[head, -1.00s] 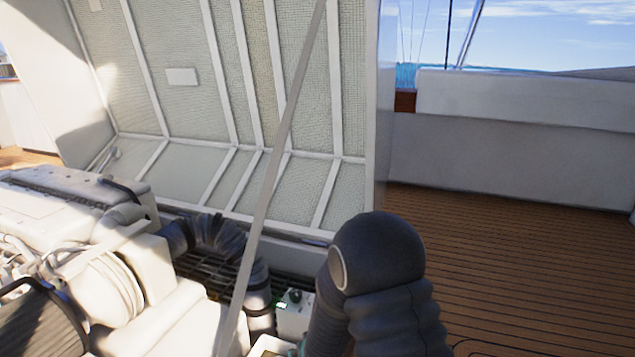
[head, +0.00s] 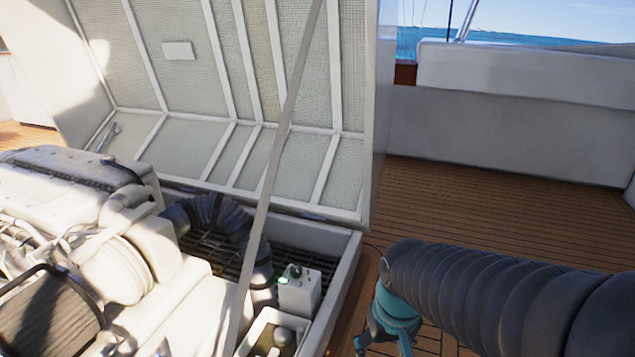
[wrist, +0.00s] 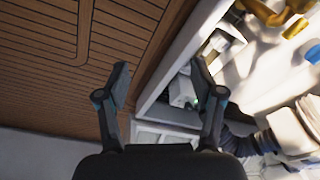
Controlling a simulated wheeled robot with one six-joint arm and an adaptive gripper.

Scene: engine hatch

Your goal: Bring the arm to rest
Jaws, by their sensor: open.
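My arm comes in from the right in the head view, sleeved in dark ribbed cover. My gripper (head: 385,340) hangs at its end, teal and dark, over the wooden deck just right of the hatch rim. In the wrist view my gripper (wrist: 160,82) has its two fingers spread wide apart with nothing between them. Below the fingers lie the deck planks on the left and the hatch rim (wrist: 190,55) on the right. The gripper's lower part is cut off by the bottom of the head view.
The open hatch lid (head: 240,90) stands behind, with a slanting strut (head: 270,180) in front of it. The white engine (head: 120,240) fills the left. A white box with a green light (head: 300,292) sits inside the rim. The wooden deck (head: 480,215) at right is clear.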

